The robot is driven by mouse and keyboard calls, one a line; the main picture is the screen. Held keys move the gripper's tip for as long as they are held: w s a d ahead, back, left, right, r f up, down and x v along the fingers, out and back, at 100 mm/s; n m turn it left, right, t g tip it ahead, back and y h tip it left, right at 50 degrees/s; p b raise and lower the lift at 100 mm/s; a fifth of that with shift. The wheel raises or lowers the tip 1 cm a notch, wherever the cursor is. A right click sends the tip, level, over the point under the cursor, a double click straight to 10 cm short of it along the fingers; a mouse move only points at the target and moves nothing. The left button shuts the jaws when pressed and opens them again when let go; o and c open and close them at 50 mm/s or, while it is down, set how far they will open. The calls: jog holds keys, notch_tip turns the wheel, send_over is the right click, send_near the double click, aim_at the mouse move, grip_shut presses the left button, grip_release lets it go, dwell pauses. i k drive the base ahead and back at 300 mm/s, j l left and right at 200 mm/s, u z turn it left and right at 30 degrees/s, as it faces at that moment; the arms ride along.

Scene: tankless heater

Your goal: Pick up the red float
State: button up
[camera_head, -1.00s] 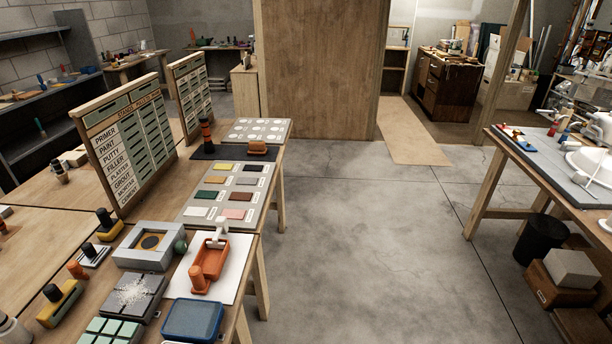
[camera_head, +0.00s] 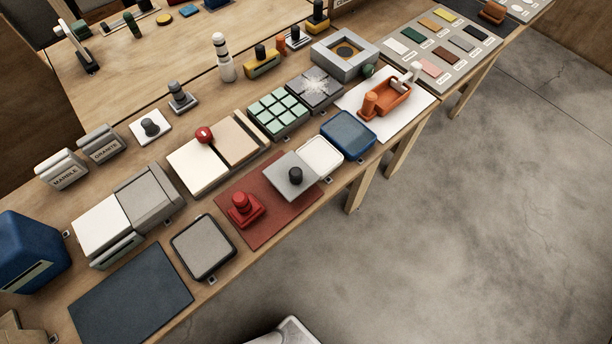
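The red float (camera_head: 243,208) sits on a dark red mat (camera_head: 272,235) near the front edge of the wooden workbench. It has a flat red base with an upright round red knob. Nothing covers it. A grey plate with a black knob (camera_head: 295,176) lies on the same mat, up and to the right, apart from the float. My gripper is not in view. A pale rounded shape at the bottom edge may be part of my own body.
A grey framed pad (camera_head: 203,248) lies left of the red mat. A dark blue mat (camera_head: 131,295) is further left. Beige boards with a red ball knob (camera_head: 204,135) lie behind. An orange tray (camera_head: 388,98) stands to the right. The concrete floor (camera_head: 480,220) is clear.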

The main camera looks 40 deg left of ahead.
aim_at(246, 208)
jog(key=k+u, duration=0.1)
jog(key=u, duration=0.35)
jog(key=k+u, duration=0.15)
jog(key=u, duration=0.3)
jog(key=k+u, duration=0.1)
jog(key=u, duration=0.35)
